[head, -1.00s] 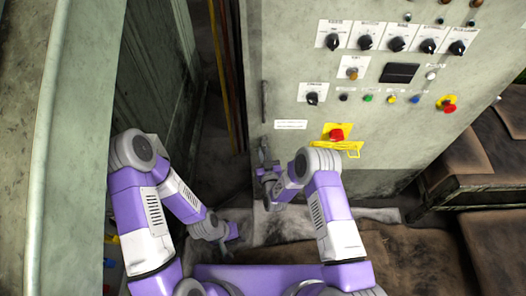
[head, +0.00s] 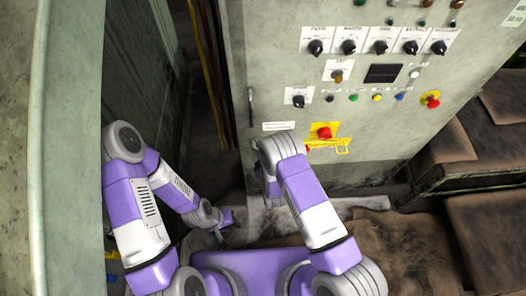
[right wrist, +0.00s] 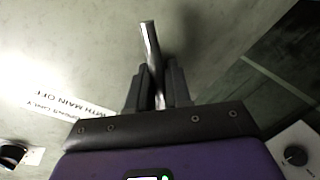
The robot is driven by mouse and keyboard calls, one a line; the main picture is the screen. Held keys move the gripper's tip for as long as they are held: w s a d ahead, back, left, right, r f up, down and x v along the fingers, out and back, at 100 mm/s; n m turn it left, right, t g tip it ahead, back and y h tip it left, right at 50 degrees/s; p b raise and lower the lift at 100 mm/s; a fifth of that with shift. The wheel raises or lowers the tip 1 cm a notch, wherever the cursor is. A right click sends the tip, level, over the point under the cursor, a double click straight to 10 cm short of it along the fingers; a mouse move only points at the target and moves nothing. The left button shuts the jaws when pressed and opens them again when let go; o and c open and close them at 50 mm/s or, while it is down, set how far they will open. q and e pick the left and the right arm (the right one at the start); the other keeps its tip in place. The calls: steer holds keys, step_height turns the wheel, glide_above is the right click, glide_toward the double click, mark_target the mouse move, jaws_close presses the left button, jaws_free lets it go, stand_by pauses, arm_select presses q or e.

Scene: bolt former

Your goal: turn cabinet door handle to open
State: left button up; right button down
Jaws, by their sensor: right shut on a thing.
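The grey-green cabinet door (head: 350,165) stands at centre right in the head view. A slim dark upright handle (head: 250,105) shows near its left edge. In the right wrist view, my right gripper (right wrist: 158,85) is shut on a metal handle bar (right wrist: 150,45), which sticks out beyond the fingers at a slight tilt. In the head view my right forearm hides most of that gripper, so I cannot tell whether both views show the same bar. My left gripper (head: 226,217) hangs low, apart from the cabinet; its fingers are too small to read.
A brown padded bench (head: 485,135) stands at right. A dark gap lies left of the cabinet.

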steer(key=n, duration=0.1)
steer(key=r+n, duration=0.1)
steer(key=n, duration=0.1)
steer(key=shift+d+r+h, duration=0.25)
steer(key=shift+d+h, duration=0.15)
steer(key=shift+d+r+n+h+p, duration=0.1)
steer(key=shift+r+n+h+p, duration=0.2)
steer(key=shift+n, duration=0.6)
steer(key=shift+d+r+n+h+p, duration=0.1)
steer(key=shift+r+n+h, duration=0.3)
steer(key=shift+n, duration=0.5)
steer(key=shift+r, duration=0.15)
steer(key=c, duration=1.2)
jaws_free()
steer(key=s+r+p, duration=0.1)
steer(key=s, duration=0.6)
steer(key=shift+s+r+p, duration=0.25)
steer(key=shift+p, duration=0.1)
steer(key=shift+w, duration=0.1)
